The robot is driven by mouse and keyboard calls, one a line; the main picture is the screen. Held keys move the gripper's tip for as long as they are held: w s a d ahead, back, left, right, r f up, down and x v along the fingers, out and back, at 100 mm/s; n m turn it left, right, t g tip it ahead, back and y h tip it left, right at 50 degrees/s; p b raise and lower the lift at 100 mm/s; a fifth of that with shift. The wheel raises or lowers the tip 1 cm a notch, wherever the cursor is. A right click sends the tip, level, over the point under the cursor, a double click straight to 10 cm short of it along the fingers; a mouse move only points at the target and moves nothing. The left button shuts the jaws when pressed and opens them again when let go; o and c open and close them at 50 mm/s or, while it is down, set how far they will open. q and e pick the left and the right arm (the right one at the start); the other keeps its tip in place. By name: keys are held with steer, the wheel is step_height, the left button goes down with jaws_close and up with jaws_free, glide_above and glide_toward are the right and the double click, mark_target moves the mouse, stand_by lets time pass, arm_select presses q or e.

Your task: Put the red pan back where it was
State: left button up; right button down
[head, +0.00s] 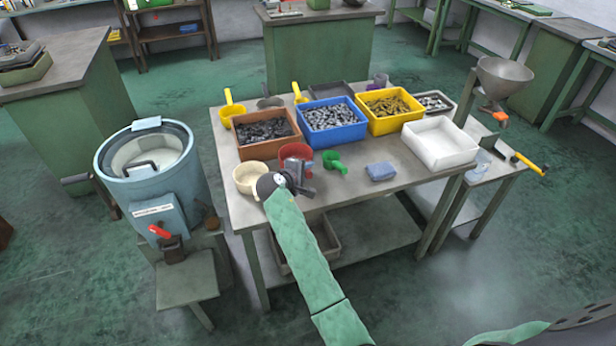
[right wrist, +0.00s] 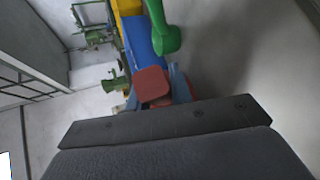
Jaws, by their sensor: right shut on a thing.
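The red pan (head: 296,152) is at the front of the work table (head: 410,177), between the cream bowl and the green scoop. My right gripper (head: 299,172) is at its near side, shut on it, and hides part of it. In the right wrist view a red part of the pan (right wrist: 152,84) shows between the blue-grey fingers (right wrist: 178,86). I cannot tell whether the pan touches the table. My left gripper is not in view.
A cream bowl (head: 248,178) stands left of the pan, a green scoop (head: 334,161) right. Brown (head: 264,147), blue (head: 338,135) and yellow (head: 388,122) bins with small parts stand behind. A white bin (head: 441,146) and blue block (head: 381,172) are further right.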

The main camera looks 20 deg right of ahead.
steer(key=shift+f+p, duration=0.7)
steer(key=shift+f, duration=1.2)
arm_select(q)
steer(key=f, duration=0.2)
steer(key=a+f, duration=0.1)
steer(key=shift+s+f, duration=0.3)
arm_select(e)
steer(key=shift+s, duration=0.1)
steer(key=c, duration=1.3)
jaws_free()
steer(key=shift+f, duration=0.1)
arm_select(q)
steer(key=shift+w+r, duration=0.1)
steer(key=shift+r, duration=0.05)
arm_select(e)
steer(key=shift+o, duration=0.2)
